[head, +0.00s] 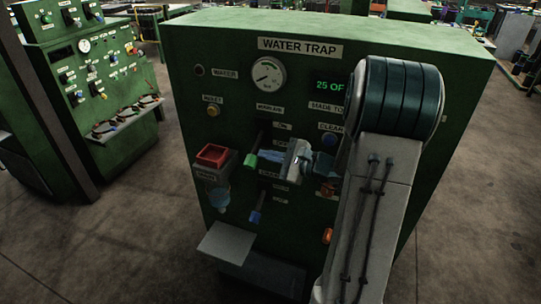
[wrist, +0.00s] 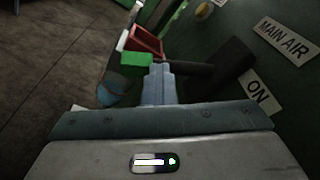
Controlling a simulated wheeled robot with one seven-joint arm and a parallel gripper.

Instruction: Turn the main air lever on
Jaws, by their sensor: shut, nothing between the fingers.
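The main air lever has a green grip (head: 250,160) that sticks out from the green panel, below the "MAIN AIR" label (head: 270,107). In the wrist view its green end (wrist: 135,59) and dark shaft (wrist: 190,75) show just beyond my fingertips. The "ON" label (wrist: 257,92) is to the right there. My gripper (head: 266,156) is shut and empty, with its fingertips right by the lever's green end; it also shows in the wrist view (wrist: 158,70). I cannot tell whether the fingers touch the lever. My gripper and arm hide part of the panel.
A red tray-like box (head: 213,155) sits left of the lever. A blue-handled lever (head: 255,216) is below it. A gauge (head: 268,75) and a lit display (head: 328,85) are above. A grey ledge (head: 226,242) juts out at the lower left.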

